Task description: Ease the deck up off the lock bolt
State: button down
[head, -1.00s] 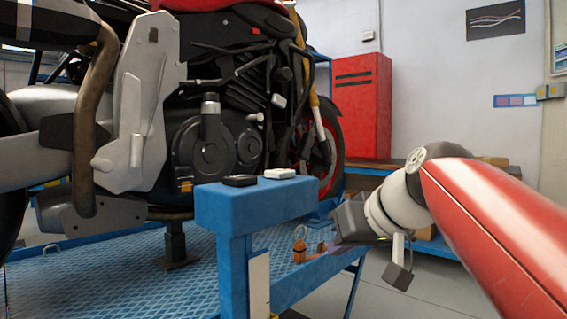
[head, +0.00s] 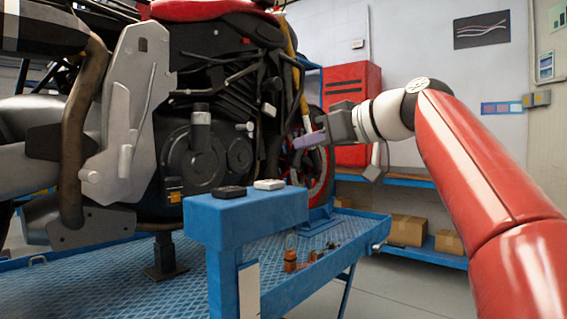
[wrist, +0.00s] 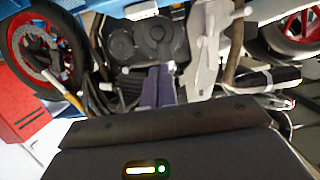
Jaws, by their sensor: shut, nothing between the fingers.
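The deck (head: 90,275) is a blue checker-plate lift platform with a raised rim, and a motorcycle stands over it. No lock bolt can be made out in either view. An orange fitting with a pale loop (head: 290,260) and smaller brown and dark pieces stand at the deck's right part; I cannot tell if any belongs to the lock. My gripper (head: 305,141) has purple fingers, shut and empty, held well above the deck in front of the motorcycle's front end. The fingers also show in the wrist view (wrist: 158,86), pointing toward the engine, apart from it.
The motorcycle (head: 205,150) fills the left and middle. A blue post with a flat top (head: 245,212) stands in front of the deck, bearing a black and a white small box. A red cabinet (head: 352,90) and a blue shelf with cardboard boxes (head: 408,230) stand behind. Floor is open at right.

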jog(key=p, duration=0.2)
send_over(271, 183)
jog(key=shift+w+a+f, duration=0.1)
jog(key=shift+w+f, duration=0.05)
jog(key=shift+f, duration=0.45)
jog(key=shift+w+a+f, duration=0.1)
jog(key=shift+w+f, duration=0.05)
jog(key=shift+f, duration=0.4)
jog(key=f, duration=0.1)
jog(key=f+b, duration=0.1)
jog(key=f, duration=0.1)
jog(key=shift+s+d+b, duration=0.1)
jog(key=shift+d+b, duration=0.1)
jog(key=shift+b, duration=0.1)
jog(key=shift+f, duration=0.55)
jog(key=shift+f, duration=0.1)
